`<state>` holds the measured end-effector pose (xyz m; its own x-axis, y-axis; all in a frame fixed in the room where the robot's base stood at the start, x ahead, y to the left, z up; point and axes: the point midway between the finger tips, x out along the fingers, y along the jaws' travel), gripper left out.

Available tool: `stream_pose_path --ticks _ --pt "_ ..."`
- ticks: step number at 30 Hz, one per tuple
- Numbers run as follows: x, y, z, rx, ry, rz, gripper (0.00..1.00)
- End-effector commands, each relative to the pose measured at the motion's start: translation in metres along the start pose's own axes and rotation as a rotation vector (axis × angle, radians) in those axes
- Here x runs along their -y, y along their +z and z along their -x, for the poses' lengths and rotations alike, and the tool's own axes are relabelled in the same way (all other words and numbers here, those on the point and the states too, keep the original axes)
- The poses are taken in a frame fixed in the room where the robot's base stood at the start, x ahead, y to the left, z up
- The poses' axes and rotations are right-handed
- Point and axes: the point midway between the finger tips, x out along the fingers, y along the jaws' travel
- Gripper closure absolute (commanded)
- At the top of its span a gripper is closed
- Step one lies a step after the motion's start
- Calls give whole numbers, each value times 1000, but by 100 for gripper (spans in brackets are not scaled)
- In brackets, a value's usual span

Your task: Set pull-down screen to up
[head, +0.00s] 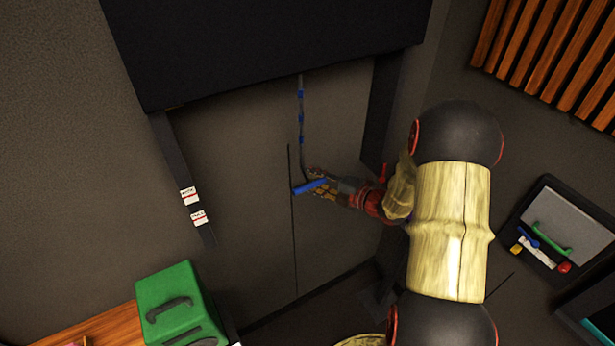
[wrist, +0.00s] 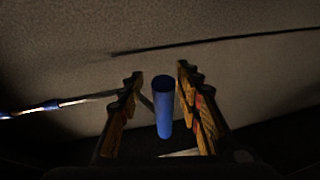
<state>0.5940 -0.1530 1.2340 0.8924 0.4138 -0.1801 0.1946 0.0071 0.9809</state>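The pull-down screen (head: 270,40) appears as a wide dark panel across the top of the head view. A thin cord (head: 302,130) with blue marks hangs from its lower edge, and a blue bar-shaped handle (head: 309,187) is at the cord's lower end. In the wrist view the blue handle (wrist: 164,108) stands between the two orange-brown fingers of my gripper (wrist: 162,85), with a visible gap on each side. My gripper (head: 318,183) is open around the handle. The cord also shows at the left of the wrist view (wrist: 50,107).
A dark side strip (head: 180,160) carries two white labels (head: 194,206). A green box (head: 175,300) stands at lower left on a wooden surface (head: 100,328). A dark panel with coloured controls (head: 548,235) is at right, below wooden slats (head: 545,50).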

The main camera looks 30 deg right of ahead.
Motion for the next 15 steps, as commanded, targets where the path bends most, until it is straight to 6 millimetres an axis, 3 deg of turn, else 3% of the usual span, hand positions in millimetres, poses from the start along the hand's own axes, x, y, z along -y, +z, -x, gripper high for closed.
stream_pose_path --ticks 9,15 --pt "-1 2 66 6 1 0 66" --pt "0 1 93 4 0 -1 66"
